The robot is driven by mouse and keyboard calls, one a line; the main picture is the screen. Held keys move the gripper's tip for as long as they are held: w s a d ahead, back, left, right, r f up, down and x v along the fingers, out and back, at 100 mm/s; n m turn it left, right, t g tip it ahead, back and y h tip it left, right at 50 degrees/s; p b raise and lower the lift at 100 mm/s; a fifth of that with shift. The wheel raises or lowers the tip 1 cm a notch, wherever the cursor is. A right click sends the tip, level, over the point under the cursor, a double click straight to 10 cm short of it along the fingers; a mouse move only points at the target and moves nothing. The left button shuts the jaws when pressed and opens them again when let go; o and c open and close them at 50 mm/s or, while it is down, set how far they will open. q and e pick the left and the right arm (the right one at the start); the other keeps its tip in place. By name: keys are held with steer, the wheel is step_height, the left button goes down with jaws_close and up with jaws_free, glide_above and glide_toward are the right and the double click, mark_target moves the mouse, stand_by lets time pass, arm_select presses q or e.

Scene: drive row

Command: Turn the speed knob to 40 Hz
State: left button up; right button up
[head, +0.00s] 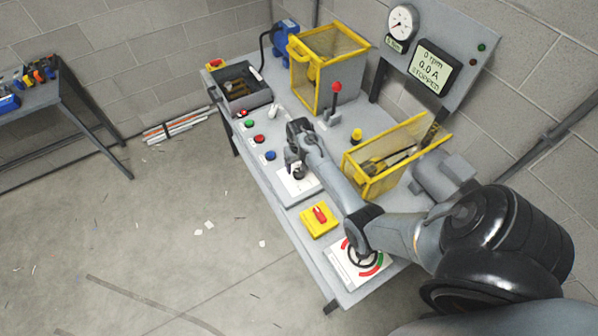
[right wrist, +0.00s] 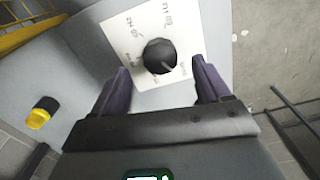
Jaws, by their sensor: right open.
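The speed knob (right wrist: 160,56) is a round black knob on a white dial plate (right wrist: 200,18) with Hz marks, too blurred to read surely. A light pointer line on the knob points to the lower right in the right wrist view. In the head view the knob (head: 299,173) sits on the plate (head: 292,186) on the bench, partly hidden by my gripper. My right gripper (head: 293,163) is over the knob. In the right wrist view its open fingers (right wrist: 161,70) stand either side of the knob's near edge, with gaps; contact is not visible. My left gripper is out of view.
Coloured push buttons (head: 259,139) lie beyond the plate. A yellow box with a red switch (head: 320,215) and a handwheel (head: 362,252) are nearer. Yellow guards (head: 330,60) stand behind. The display (head: 431,66) reads 0 rpm, 0.0 A, STOPPED.

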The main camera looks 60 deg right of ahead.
mark_target(299, 173)
steer(key=shift+f, duration=2.3)
steer(key=c, duration=1)
steer(key=shift+c, duration=0.2)
